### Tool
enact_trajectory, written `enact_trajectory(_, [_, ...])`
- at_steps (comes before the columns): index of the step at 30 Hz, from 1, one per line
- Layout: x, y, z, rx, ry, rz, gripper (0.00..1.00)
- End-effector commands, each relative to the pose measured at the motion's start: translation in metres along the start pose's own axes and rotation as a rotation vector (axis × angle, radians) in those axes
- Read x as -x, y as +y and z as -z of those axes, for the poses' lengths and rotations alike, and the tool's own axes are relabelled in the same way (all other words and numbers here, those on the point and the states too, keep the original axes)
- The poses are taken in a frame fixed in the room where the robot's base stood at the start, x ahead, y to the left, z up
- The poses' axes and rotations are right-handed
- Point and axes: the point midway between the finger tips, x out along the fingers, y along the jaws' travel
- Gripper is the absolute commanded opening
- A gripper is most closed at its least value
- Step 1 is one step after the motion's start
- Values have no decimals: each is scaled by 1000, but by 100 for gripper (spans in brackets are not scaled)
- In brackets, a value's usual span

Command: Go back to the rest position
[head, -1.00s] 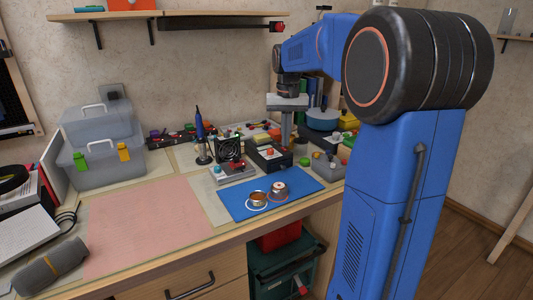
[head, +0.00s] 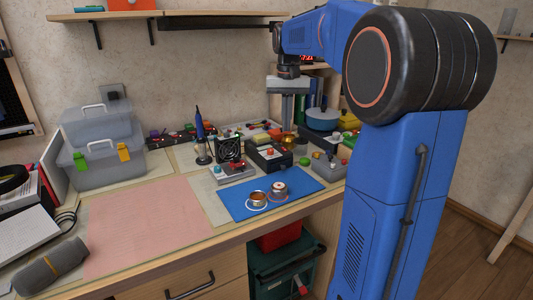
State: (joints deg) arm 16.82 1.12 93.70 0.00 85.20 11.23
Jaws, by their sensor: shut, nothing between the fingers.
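My gripper (head: 287,122) hangs from my blue arm, pointing down above the back right of the workbench. Its fingers are together with nothing between them. It is above and behind the dark box with a red knob (head: 270,154), and the fingertips overlap the cluttered back of the bench in this view. I cannot tell how far the tips are from the things behind them.
A blue mat (head: 296,190) holds two small round tins (head: 257,200). A shelf (head: 190,15) runs along the wall at upper left. A blue pot (head: 322,119) stands right of my gripper. The pink mat (head: 145,225) is bare.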

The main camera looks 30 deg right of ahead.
Motion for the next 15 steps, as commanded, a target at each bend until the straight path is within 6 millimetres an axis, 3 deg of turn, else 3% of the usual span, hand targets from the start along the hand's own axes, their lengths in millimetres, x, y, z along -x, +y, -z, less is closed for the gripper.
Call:
enact_trajectory(11, [0, 0, 0, 0, 0, 0, 0])
enact_trajectory(15, [0, -2, -9, 10, 9, 2, 0])
